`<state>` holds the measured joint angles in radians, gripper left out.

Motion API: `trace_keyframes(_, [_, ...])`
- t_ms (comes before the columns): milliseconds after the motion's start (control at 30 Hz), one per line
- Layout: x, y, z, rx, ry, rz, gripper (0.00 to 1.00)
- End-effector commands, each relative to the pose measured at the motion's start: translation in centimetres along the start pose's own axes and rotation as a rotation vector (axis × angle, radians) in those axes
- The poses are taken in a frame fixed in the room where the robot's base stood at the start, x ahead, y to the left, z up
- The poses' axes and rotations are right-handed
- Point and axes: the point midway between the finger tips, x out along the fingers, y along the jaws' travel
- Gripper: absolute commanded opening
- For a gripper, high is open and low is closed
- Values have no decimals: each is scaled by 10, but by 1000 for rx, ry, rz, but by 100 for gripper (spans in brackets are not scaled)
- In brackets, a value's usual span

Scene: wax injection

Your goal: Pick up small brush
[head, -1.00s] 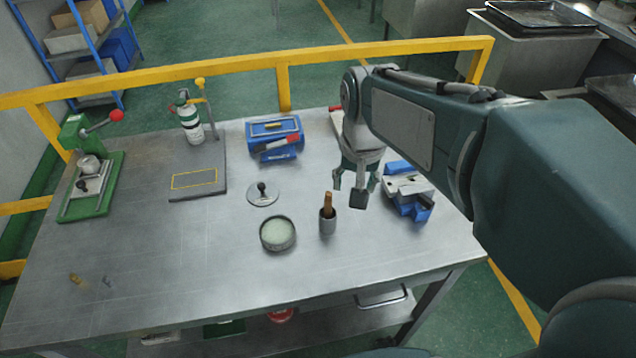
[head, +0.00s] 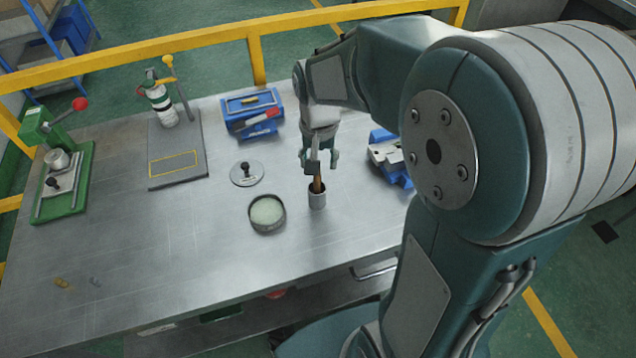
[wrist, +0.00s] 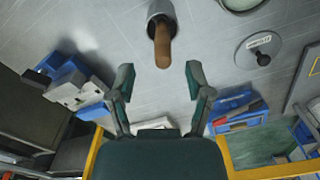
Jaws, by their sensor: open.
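The small brush (head: 316,186) stands handle up in a small grey cup (head: 317,200) on the metal table; only its brown wooden handle shows, and its lower part is hidden in the cup. My gripper (head: 319,167) is open and just above and behind the cup, a finger partly covering the handle in the head view. In the wrist view my gripper (wrist: 158,82) has its two fingers spread wide, with the brush handle (wrist: 162,48) beyond the tips and roughly between them. The gripper appears empty.
A round dish (head: 267,213) of pale material sits left of the cup, with a knobbed disc (head: 246,174) behind it. A blue toolbox (head: 252,113) stands further back. Blue and white items (head: 388,158) lie to the right. The table's front left is mostly clear.

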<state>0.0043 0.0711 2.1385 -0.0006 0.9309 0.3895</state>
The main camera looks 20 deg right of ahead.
Motion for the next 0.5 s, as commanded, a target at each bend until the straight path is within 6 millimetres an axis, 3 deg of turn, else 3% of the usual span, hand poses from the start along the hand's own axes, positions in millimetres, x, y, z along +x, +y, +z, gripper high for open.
trace_keyframes(300, [45,0,4,-1,-4,0,65])
trace_keyframes(500, [49,0,4,0,-1,-1,65])
